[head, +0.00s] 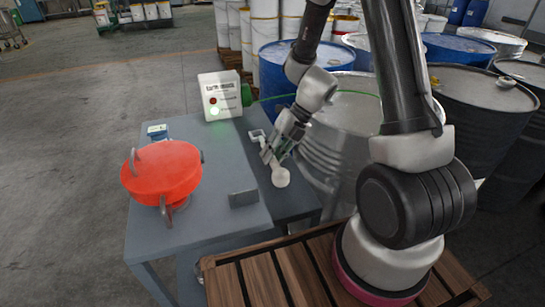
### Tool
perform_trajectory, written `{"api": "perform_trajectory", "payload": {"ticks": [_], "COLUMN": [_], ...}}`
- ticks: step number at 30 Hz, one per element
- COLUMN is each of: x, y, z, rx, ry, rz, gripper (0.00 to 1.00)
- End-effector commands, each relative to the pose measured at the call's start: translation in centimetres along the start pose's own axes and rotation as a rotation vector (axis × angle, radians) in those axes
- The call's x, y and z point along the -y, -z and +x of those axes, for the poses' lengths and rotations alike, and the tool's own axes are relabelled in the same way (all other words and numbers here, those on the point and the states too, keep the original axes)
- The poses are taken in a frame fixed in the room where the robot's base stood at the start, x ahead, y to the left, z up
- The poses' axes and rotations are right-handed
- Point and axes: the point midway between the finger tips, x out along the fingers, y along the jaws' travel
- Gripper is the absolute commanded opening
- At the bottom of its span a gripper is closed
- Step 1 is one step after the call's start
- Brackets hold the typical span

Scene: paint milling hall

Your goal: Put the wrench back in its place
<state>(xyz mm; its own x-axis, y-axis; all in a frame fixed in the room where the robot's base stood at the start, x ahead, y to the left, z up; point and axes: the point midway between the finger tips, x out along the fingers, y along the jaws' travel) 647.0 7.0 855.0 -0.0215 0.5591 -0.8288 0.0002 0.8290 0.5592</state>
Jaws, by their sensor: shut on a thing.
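A pale wrench-like tool (281,177) is at the right part of the grey table in the head view. It has a rounded lower end and a squarish loop at its upper end. My gripper (270,157) is shut on its middle, reaching down from the upper right. The fingers hide part of the tool. It is over the darker strip of the table (300,205); I cannot tell whether it touches that surface. No marked place for a wrench can be made out.
A red-orange round vessel with handles (165,170) stands on the table's left. A small grey block (242,198) stands near the front. A white control box (220,96) is at the back. Metal drums (340,130) crowd the right; a wooden pallet (290,275) lies in front.

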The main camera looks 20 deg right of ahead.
Motion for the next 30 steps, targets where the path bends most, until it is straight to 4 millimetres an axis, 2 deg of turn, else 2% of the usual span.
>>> {"api": "perform_trajectory", "payload": {"ticks": [30], "x": [0.6], "y": [0.0], "z": [1.0], "rx": [0.000], "ry": [-0.001], "rz": [0.000], "gripper": [0.00]}}
